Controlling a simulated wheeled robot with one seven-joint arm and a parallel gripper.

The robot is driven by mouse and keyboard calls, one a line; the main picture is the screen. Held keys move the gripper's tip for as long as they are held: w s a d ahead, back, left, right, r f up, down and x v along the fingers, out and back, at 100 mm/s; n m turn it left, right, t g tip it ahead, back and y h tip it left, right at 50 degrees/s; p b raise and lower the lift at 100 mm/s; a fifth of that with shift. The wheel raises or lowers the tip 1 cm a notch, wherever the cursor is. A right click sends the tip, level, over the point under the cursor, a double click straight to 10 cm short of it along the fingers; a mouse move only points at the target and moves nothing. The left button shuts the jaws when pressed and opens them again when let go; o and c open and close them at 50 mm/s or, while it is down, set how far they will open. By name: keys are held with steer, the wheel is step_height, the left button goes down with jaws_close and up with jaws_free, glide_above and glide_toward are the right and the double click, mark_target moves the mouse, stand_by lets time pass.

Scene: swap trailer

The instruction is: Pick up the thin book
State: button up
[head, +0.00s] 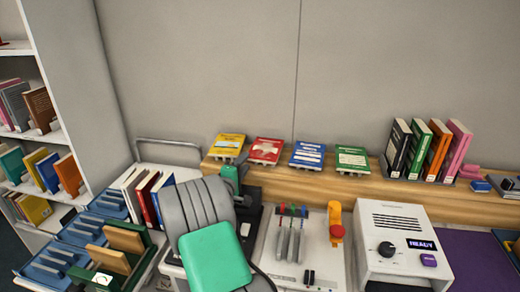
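Several books are in view, and I cannot tell for sure which is the thin book. Yellow (227,145), red (265,150), blue (307,154) and green (351,159) books lie face up in a row on the wooden ledge (290,185). Black (397,148), green (417,150), orange (437,152) and pink (456,153) books stand upright at its right. White (133,195), red (146,200) and blue (160,198) books stand at the left. My grey and teal arm fills the lower middle; my gripper's fingers do not show.
A shelf (85,90) with more books stands at the left, above blue slotted trays (75,240) and a green rack with tan slabs (122,238). A lever panel (290,245) and a white box with a knob and display (400,240) stand at the front. A purple mat (468,262) is at right.

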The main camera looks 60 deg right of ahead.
mark_target(250, 152)
steer(key=p+x, duration=0.1)
steer(key=x, duration=0.5)
steer(key=shift+w+d+r+p, duration=0.15)
steer(key=shift+w+d+p, duration=0.1)
steer(key=shift+w+p, duration=0.1)
steer(key=shift+s, duration=0.1)
jaws_close()
